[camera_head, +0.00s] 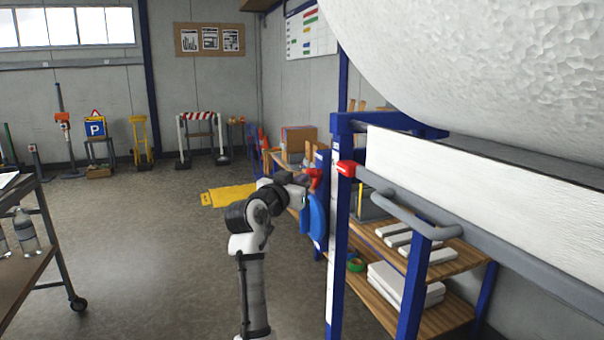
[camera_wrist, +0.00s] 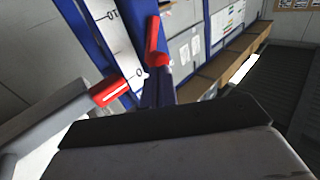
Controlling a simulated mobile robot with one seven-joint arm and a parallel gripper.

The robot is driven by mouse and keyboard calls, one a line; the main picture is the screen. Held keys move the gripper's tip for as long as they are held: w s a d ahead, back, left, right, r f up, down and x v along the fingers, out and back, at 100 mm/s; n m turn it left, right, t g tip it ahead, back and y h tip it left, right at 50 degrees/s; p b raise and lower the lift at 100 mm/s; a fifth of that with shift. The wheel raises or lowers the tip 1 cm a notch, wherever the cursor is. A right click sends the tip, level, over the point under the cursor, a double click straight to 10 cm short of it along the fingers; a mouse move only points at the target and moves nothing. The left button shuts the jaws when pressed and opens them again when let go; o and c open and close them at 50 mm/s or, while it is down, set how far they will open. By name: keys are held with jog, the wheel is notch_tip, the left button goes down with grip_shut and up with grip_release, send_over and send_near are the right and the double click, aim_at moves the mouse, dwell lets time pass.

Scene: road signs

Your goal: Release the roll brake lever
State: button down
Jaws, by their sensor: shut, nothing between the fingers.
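The red brake lever (camera_head: 314,178) is at the blue upright of the rack, just above a blue disc (camera_head: 318,218). In the wrist view the red lever (camera_wrist: 153,42) stands upright and slightly tilted, with a rounded red end at its foot. My gripper (camera_head: 302,181) is shut and empty, close beside the lever on its left. Whether they touch cannot be told. In the wrist view my gripper's dark front (camera_wrist: 165,122) fills the bottom, and its fingertips cannot be made out.
A large white roll (camera_head: 490,60) overhangs at right, above a grey bar (camera_head: 410,212). Wooden shelves (camera_head: 455,262) are below. A cart (camera_head: 40,245) stands left; floor between is open.

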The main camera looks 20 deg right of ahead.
jog(key=shift+w+d, duration=0.35)
jog(key=shift+r, duration=0.1)
jog(key=shift+w+r+n+p, duration=0.15)
jog(key=shift+n+p, duration=0.15)
jog(key=shift+p, duration=0.2)
